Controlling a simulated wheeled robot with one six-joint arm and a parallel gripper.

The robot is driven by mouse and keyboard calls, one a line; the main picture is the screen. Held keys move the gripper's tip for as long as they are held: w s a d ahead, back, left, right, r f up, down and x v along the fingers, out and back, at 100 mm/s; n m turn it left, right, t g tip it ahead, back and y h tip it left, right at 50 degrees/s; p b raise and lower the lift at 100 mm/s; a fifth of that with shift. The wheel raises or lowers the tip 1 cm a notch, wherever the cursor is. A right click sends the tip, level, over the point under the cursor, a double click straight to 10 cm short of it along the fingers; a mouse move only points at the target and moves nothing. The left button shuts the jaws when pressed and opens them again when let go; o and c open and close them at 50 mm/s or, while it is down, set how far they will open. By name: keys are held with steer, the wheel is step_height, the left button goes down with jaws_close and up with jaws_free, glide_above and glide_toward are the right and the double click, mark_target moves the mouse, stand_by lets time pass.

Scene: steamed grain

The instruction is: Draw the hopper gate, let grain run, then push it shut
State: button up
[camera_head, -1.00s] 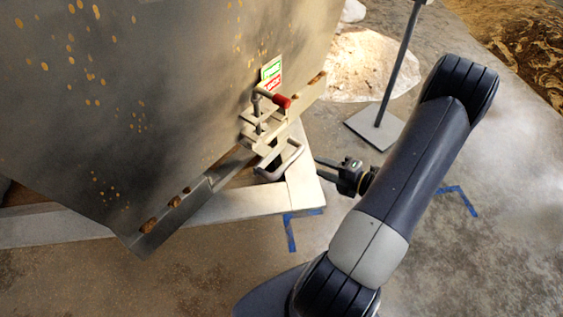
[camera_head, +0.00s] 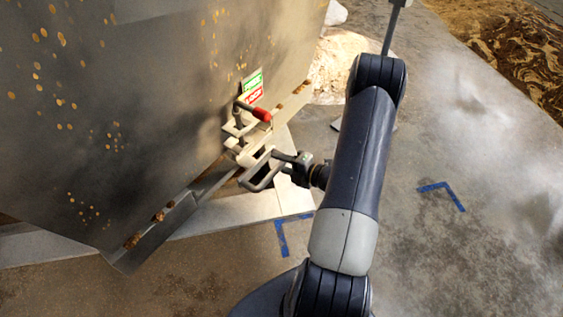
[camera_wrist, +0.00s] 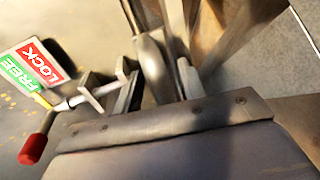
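The grey hopper (camera_head: 150,90) fills the left of the head view. Its gate has a U-shaped metal handle (camera_head: 262,180) at the lower front edge. Above the handle is a latch lever with a red knob (camera_head: 262,114), which also shows in the wrist view (camera_wrist: 33,149). A green FREE and red LOCK label (camera_head: 253,88) is just above the knob. My gripper (camera_head: 282,162) is at the handle's right side, its fingers apart. I cannot tell whether they touch the handle. No running grain shows.
A pale grain heap (camera_head: 340,65) lies on the floor behind the hopper. A thin post (camera_head: 392,25) stands near it, partly behind my arm. Blue tape corners (camera_head: 442,190) mark the floor.

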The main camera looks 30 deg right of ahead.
steer(key=shift+c, duration=0.6)
jaws_close()
